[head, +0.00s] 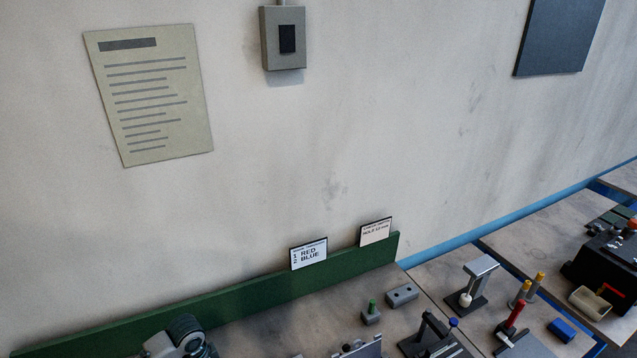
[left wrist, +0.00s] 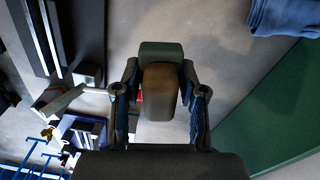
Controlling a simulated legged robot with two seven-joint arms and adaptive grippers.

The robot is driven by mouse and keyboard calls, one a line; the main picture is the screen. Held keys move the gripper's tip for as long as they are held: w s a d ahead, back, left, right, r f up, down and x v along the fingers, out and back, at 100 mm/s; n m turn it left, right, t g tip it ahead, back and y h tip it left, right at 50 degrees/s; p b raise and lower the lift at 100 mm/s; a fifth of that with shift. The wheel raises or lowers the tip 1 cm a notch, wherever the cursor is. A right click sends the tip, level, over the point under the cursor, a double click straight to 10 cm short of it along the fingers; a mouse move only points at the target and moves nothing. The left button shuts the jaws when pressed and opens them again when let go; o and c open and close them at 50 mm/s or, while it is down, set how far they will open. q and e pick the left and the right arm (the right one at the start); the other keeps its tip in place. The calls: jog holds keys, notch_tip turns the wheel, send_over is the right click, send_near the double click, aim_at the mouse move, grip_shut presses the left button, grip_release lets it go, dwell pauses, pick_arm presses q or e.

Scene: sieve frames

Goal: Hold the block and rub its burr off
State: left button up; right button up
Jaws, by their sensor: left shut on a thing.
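In the left wrist view my left gripper (left wrist: 160,70) is shut on a brown, rounded block (left wrist: 160,92) with a dark green part (left wrist: 162,52) at its far end. The fingers press on its two sides. A burr cannot be made out on it. In the head view a grey block with dark holes (head: 402,294) lies on the bench near the green backboard. Beside it is a smaller grey block with a green peg (head: 371,315). My right gripper is in neither view.
A green backboard (head: 230,308) with two sign cards (head: 309,254) edges the bench. Dark clamp-like fixtures (head: 430,335), a metal stand (head: 478,280), a red-handled tool (head: 515,315) and a blue block (head: 561,330) crowd the right. Blue cloth (left wrist: 285,17) lies at the wrist view's upper right.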

pick_arm(q)
jog(key=w+d+r+n+b, duration=0.1)
jog(key=w+d+n, duration=0.1)
jog(key=d+n, duration=0.2)
jog(key=w+d+r+n+b, duration=0.1)
jog(key=w+d+r+n, duration=0.1)
jog(key=d+n, duration=0.3)
jog(key=d, duration=0.3)
jog(key=shift+w+d+r+n, duration=0.15)
jog(key=shift+r+n, duration=0.15)
